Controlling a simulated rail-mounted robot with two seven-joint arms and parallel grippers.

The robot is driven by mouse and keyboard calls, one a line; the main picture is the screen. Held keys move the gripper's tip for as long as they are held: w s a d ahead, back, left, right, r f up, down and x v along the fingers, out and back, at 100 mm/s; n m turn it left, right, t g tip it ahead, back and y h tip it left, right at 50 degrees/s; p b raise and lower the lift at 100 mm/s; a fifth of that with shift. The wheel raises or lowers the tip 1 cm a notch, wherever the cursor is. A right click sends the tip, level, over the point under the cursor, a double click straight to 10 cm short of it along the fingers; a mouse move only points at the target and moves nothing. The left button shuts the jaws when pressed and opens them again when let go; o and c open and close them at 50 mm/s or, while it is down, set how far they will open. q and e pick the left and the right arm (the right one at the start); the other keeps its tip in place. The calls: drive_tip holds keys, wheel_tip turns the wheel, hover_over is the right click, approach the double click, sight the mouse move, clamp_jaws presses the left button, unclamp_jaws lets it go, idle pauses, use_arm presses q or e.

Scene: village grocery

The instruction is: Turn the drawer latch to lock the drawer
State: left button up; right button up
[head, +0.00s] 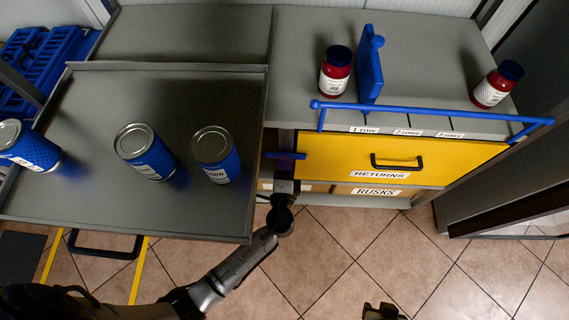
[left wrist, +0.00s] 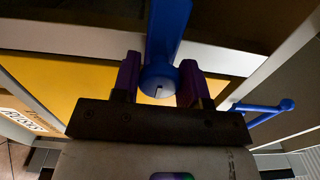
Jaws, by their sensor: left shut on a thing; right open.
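The blue drawer latch (head: 285,155) is at the left end of the yellow drawer (head: 345,158) labelled RETURNS. In the head view it shows as a short bar lying crosswise. In the left wrist view the latch (left wrist: 168,40) has a round end between the two purple fingers. My left gripper (head: 284,180) is shut on the latch; its fingers show in the left wrist view (left wrist: 160,82). The drawer front, with its black handle, looks closed. My right gripper (head: 383,312) is open at the bottom edge, mostly cut off and apart from the drawer.
A grey tray table (head: 90,205) with several blue cans stands close left of my left gripper. Above the drawer, a blue rail (head: 430,112) runs along the counter (head: 425,50), which holds two red jars (head: 336,72) and a blue divider (head: 369,65). Tiled floor (head: 335,265) is open below.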

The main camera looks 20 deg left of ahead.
use_arm(q)
drive_tip(key=o, duration=0.9)
drive_tip(key=p+v, duration=0.2)
drive_tip(key=v, duration=1.2)
drive_tip(key=shift+w, duration=0.1)
